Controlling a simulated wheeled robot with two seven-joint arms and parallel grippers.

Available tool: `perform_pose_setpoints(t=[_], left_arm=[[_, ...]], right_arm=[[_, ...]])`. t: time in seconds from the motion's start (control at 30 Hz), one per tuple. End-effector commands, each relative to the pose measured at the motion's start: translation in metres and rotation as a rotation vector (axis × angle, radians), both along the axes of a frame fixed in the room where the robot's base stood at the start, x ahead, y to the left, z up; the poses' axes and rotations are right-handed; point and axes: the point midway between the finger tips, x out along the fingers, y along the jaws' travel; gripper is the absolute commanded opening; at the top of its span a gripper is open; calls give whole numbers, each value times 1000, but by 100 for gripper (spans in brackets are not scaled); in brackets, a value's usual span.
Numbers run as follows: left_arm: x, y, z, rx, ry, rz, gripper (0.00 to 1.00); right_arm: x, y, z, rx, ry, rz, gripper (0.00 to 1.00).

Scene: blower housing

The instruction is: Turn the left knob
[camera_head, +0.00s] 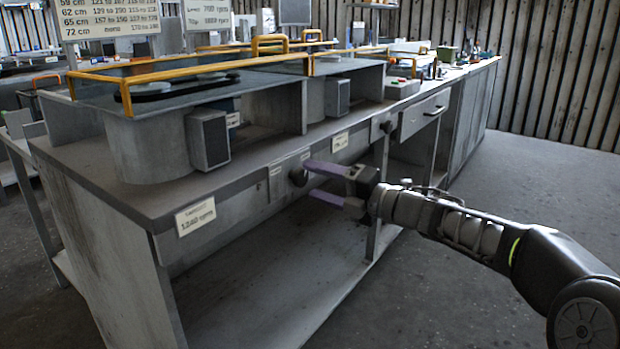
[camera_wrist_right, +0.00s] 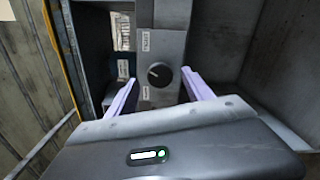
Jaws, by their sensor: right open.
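The left knob (camera_head: 298,177) is a dark round knob on the front panel of the grey bench, below the worktop. In the right wrist view the knob (camera_wrist_right: 159,74) shows face-on, with a light pointer mark tilted to the left. My right gripper (camera_head: 312,179) is open, its two purple fingers reaching toward the panel. In the wrist view its fingers (camera_wrist_right: 160,79) lie on either side of the knob, with a visible gap on each side. I cannot tell how deep the fingertips reach. My left gripper is not in view.
A second knob (camera_head: 387,127) sits farther right along the bench front. A label plate (camera_head: 195,215) is on the near left. Grey blower housings (camera_head: 150,148) with orange rails stand on the worktop. The bench is open underneath. The floor (camera_head: 540,180) to the right is clear.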

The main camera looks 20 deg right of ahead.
Motion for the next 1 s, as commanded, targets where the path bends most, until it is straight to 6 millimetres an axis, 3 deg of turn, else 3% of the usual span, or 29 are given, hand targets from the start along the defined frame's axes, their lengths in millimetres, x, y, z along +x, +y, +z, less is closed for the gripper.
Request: perform_pose_setpoints(t=[0.2,0.37,0.87,1.0], left_arm=[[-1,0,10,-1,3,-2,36],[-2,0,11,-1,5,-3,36],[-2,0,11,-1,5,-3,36],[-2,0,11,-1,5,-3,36]], right_arm=[[-28,-24,1,-1,1,-2,60],[-38,-32,0,-1,1,1,60],[-39,-32,0,5,6,1,60],[-31,-42,1,109,71,-51,60]])
